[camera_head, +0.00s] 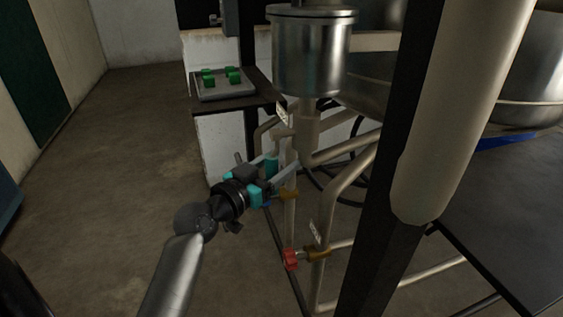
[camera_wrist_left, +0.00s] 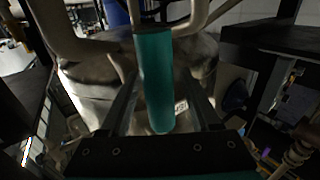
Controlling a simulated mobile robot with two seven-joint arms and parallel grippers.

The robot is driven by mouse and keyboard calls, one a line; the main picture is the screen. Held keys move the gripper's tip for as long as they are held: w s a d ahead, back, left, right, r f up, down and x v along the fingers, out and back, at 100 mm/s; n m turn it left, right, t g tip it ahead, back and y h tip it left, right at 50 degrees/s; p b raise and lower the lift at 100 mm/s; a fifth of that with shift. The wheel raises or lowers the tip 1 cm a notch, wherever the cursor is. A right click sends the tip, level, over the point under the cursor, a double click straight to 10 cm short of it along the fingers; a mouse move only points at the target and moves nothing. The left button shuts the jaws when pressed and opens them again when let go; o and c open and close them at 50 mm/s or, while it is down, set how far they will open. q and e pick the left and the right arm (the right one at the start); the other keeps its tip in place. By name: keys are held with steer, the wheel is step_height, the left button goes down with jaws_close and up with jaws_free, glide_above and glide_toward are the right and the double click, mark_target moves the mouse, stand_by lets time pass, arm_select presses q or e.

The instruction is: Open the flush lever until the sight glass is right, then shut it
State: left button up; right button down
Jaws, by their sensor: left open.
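My left gripper (camera_head: 283,170) is in the middle of the head view, among the pipes below a steel vessel. Its fingers are apart. A teal upright cylinder (camera_wrist_left: 157,85), which looks like the sight glass, shows between the fingers in the left wrist view; I cannot tell whether they touch it. The cylinder (camera_head: 271,165) also shows beside the fingers in the head view. A red handle (camera_head: 290,260) sits on a brass valve (camera_head: 318,254) lower down, and another brass fitting (camera_head: 288,195) is just below the gripper. I cannot tell which is the flush lever. My right gripper is not in view.
The steel vessel (camera_head: 311,55) hangs above the pipes. A dark shelf (camera_head: 205,104) with a tray of green blocks is behind. A black post (camera_head: 405,130) and a thick beige pipe (camera_head: 455,100) stand close on the right. The floor at left is open.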

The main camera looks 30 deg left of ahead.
arm_select(q)
steer(key=shift+w, duration=0.1)
jaws_close()
stand_by(0.6)
stand_by(0.9)
